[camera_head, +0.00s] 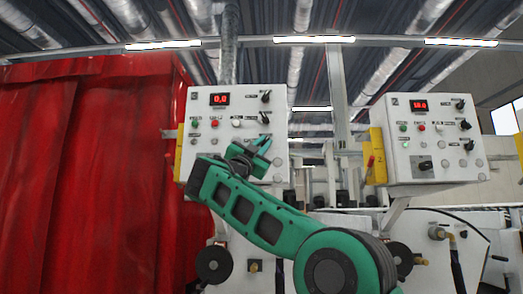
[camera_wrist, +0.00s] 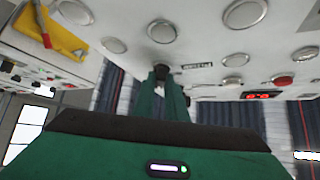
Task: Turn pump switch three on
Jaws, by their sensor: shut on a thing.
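The left control panel (camera_head: 208,168) is a white box with a red digital display (camera_head: 219,99), coloured buttons and black knobs. Two black knobs (camera_head: 266,96) show along its upper right side. My gripper (camera_head: 262,146) is at the panel's lower right face, on a knob below these two. In the wrist view my green fingers (camera_wrist: 163,92) are shut on a small black knob (camera_wrist: 162,73) on the panel. The fingers hide most of this knob and its pointer, so I cannot tell its setting. Labels are too small to read.
A second white panel (camera_head: 418,171) with a display and knobs stands to the right. A yellow plate (camera_head: 377,150) with a red lever (camera_head: 370,161) is on its left side. A red curtain (camera_head: 90,170) hangs at the left. Round metal buttons (camera_wrist: 162,31) sit near the held knob.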

